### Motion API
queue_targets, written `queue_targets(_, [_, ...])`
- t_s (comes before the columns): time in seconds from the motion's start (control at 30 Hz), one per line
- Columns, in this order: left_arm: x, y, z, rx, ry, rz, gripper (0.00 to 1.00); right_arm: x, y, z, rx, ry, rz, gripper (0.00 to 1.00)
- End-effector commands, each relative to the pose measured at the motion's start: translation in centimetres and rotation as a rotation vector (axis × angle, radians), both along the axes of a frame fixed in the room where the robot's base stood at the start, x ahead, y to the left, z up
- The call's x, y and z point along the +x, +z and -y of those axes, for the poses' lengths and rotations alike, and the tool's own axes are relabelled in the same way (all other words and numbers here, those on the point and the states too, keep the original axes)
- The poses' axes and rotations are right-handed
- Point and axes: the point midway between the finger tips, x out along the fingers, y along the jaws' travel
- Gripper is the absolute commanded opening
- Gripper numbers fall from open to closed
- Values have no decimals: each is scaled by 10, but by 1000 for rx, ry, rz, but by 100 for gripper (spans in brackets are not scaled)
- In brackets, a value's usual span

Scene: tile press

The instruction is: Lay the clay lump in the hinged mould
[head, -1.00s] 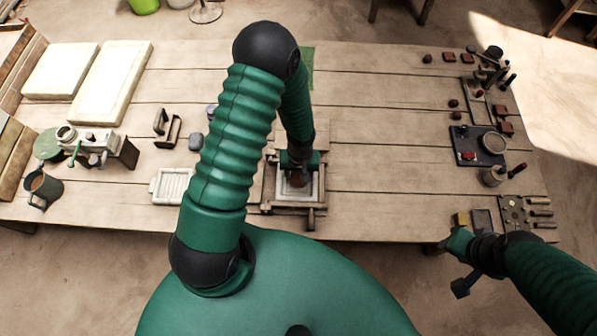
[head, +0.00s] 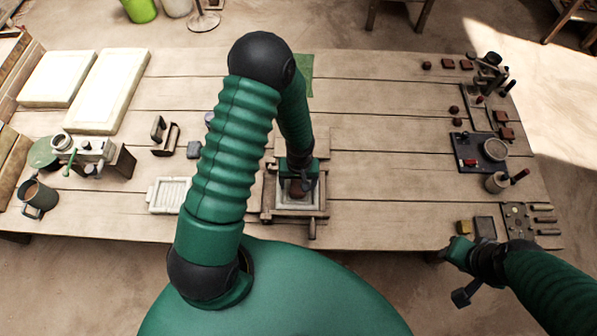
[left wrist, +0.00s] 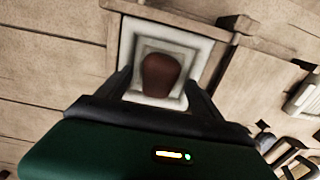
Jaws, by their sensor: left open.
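The clay lump (left wrist: 160,75) is reddish brown and rests in the pale square recess of the hinged mould (left wrist: 196,42). In the head view the lump (head: 298,188) shows just below my left gripper (head: 300,180), inside the wooden-framed mould (head: 296,214). In the left wrist view my left gripper (left wrist: 158,86) is open, one finger on each side of the lump, with gaps between fingers and lump. My right gripper (head: 455,270) hangs off the table's front edge at the right; whether its jaws are open is unclear.
A metal press-like device (head: 90,152) and a mug (head: 38,197) stand at the left. Two white slabs (head: 108,90) lie at the back left. Small tools and a dark tray (head: 470,150) line the right.

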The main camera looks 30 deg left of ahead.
Motion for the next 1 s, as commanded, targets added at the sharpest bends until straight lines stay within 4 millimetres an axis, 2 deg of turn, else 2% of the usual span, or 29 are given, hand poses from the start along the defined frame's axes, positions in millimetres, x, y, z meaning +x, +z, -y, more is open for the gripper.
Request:
queue_targets(0.3, [3, 92, 1, 3, 3, 7, 76, 0, 9, 0, 0, 0, 0, 36])
queue_targets(0.5, [4, 138, 2, 5, 1, 5, 76, 0, 13, 0, 0, 0, 0, 36])
queue_targets(0.6, [3, 150, 3, 4, 0, 3, 76, 0, 13, 0, 0, 0, 0, 36])
queue_targets(0.83, [1, 158, 5, 6, -18, 5, 76, 0, 13, 0, 0, 0, 0, 36])
queue_targets(1.0, [-20, 193, 23, 32, -275, 99, 76, 0, 14, 0, 0, 0, 0, 36])
